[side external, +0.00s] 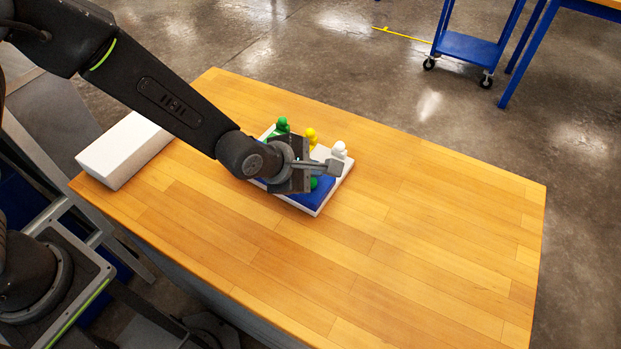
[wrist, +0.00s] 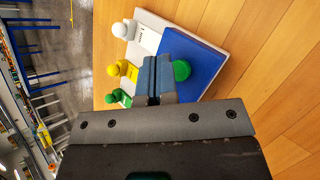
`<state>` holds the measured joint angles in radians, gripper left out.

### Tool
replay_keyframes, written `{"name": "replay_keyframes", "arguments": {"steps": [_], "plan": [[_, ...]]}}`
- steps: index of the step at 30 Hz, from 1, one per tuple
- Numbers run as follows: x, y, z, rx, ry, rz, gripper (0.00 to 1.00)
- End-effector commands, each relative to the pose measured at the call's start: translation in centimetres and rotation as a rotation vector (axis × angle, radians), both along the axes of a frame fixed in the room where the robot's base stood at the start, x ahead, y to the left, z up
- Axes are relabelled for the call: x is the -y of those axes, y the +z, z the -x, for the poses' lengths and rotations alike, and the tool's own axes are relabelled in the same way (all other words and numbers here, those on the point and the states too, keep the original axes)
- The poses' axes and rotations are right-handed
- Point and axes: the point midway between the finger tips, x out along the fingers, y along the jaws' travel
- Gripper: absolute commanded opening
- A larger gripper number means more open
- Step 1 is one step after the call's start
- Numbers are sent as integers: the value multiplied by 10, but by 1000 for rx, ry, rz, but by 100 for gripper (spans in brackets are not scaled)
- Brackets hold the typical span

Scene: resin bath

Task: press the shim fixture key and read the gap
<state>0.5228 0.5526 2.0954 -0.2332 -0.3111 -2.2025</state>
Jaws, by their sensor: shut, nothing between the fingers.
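The fixture is a white board (side external: 345,178) with a blue block (side external: 312,197) on it, lying on the wooden table; the wrist view shows the blue block (wrist: 205,60) beside a white panel (wrist: 150,32) with small print, too small to read. A round green knob (wrist: 182,70) sits at the blue block's edge; it partly shows in the side view (side external: 313,183). I cannot tell which part is the key. My gripper (side external: 328,168) is shut and empty over the board. Its fingers (wrist: 154,75) appear just beside the green knob; contact cannot be told.
White (side external: 339,150), yellow (side external: 311,137) and green (side external: 283,126) knobbed pieces stand along the board's far edge, close to my gripper. A white box (side external: 125,150) lies at the table's left corner. The table (side external: 430,240) is clear to the right and front.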

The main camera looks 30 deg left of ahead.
Motion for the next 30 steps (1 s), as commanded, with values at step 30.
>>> {"name": "replay_keyframes", "arguments": {"steps": [30], "plan": [[0,50,0,0,0,0,0]]}}
